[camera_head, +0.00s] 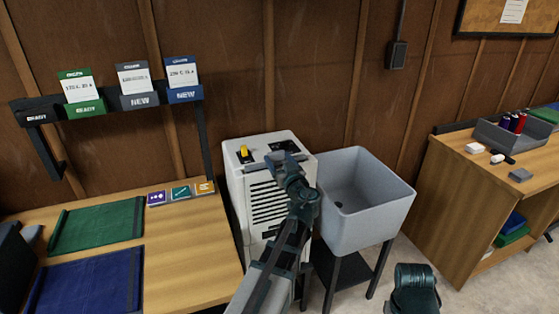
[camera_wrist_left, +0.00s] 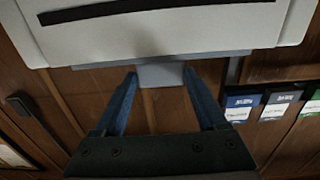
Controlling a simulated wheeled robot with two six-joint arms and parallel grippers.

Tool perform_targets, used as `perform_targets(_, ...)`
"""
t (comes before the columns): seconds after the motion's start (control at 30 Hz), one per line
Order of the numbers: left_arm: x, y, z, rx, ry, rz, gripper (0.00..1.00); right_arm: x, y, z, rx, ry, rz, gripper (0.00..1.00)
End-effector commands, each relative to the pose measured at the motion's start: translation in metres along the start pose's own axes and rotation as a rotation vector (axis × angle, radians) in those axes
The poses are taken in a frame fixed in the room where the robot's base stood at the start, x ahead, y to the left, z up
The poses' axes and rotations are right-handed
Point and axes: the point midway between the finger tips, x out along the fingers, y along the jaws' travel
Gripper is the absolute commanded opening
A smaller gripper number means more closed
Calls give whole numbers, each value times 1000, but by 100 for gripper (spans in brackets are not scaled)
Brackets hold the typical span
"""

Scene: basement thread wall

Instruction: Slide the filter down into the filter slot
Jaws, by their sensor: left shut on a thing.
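A white louvred machine (camera_head: 262,205) stands against the wall, with a yellow switch and a dark panel on top. My left gripper (camera_head: 282,158) is over the machine's top. In the left wrist view, its two blue fingers (camera_wrist_left: 160,78) are shut on a grey tab (camera_wrist_left: 160,73) of the filter. The tab joins a thin grey strip (camera_wrist_left: 110,64) along the edge of a white surface (camera_wrist_left: 160,35) with a dark band. My gripper hides part of the machine's top. How deep the filter sits in the slot cannot be told.
A grey sink (camera_head: 365,215) on dark legs stands close right of the machine. A wooden table (camera_head: 185,245) with green and blue mats is at left, below a wall rack (camera_head: 60,108) with labelled cards. A wooden bench (camera_head: 455,185) stands at right.

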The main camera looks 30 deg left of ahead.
Motion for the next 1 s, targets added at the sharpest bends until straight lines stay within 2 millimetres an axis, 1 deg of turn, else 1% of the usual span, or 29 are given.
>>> perform_targets(0.2, 0, 0, 7, 0, 0, 0, 25, 7, -1, 0, 0, 0, 0, 0)
perform_targets(0.5, 0, 0, 7, 0, 0, 0, 25, 7, -1, 0, 0, 0, 0, 0)
perform_targets(0.53, 0, 0, 7, 0, 0, 0, 80, 7, -1, 0, 0, 0, 0, 0)
perform_targets(0.63, 0, 0, 7, 0, 0, 0, 98, 7, -1, 0, 0, 0, 0, 0)
perform_targets(0.67, 0, 0, 7, 0, 0, 0, 100, 7, -1, 0, 0, 0, 0, 0)
perform_targets(0.87, 0, 0, 7, 0, 0, 0, 100, 7, -1, 0, 0, 0, 0, 0)
perform_targets(1.0, -10, 0, 7, 0, 0, 1, 100, 7, -1, 0, 0, 0, 0, 0)
